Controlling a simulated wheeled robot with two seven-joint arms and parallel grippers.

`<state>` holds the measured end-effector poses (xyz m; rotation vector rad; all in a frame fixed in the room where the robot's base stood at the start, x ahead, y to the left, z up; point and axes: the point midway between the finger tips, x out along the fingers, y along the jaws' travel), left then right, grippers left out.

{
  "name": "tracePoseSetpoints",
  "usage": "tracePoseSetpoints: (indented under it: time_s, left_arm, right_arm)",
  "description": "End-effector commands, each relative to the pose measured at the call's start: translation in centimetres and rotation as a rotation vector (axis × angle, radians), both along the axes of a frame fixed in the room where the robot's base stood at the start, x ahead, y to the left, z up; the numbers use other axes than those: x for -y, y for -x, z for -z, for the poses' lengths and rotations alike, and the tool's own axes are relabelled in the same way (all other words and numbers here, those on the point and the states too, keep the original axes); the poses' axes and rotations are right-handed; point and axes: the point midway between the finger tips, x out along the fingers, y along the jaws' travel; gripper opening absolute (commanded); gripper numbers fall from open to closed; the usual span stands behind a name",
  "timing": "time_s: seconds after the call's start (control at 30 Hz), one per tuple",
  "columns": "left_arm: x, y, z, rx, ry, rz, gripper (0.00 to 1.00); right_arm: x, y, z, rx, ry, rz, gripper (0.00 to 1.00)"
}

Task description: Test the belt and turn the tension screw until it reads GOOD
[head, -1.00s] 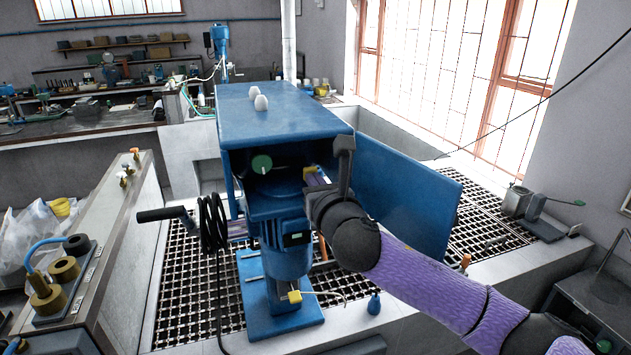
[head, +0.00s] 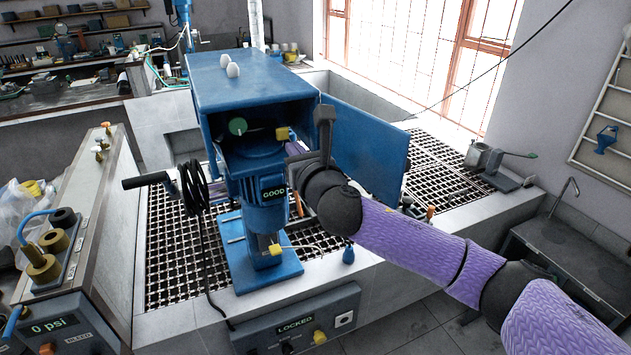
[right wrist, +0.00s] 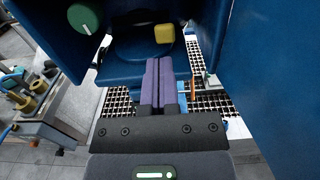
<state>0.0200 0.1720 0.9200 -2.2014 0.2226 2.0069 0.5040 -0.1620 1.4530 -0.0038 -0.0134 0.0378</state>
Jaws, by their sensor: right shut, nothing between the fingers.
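The blue machine (head: 250,85) stands with its front housing open. A yellow block (head: 282,133) is at the right of the opening and also shows in the right wrist view (right wrist: 164,33). My right gripper (right wrist: 160,65) is shut and empty, its purple fingers pointing into the opening just short of the yellow block. I cannot tell which part is the tension screw. The belt is not clearly visible. My left gripper is not in view.
The blue door (head: 370,145) hangs open beside my right arm. A black crank handle (head: 148,182) and coiled cable are at the left. A lower panel (head: 297,325) reads LOCKED. Metal grating (head: 180,250) surrounds the machine.

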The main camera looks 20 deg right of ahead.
Motion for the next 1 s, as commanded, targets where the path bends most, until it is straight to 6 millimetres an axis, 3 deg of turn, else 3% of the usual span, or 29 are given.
tracePoseSetpoints:
  time_s: [0.13,0.3,0.43,1.0]
  left_arm:
    - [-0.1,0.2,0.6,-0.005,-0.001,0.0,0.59]
    - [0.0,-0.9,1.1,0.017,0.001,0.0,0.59]
    - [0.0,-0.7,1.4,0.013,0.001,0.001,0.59]
    - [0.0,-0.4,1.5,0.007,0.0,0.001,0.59]
  right_arm:
    - [0.1,2.8,0.4,-0.002,0.001,-0.001,0.0]
    - [0.2,6.1,0.5,-0.004,0.001,-0.002,0.0]
    - [0.3,7.8,0.4,-0.004,0.0,-0.001,0.0]
    - [0.3,8.5,0.3,-0.004,-0.001,0.0,0.0]
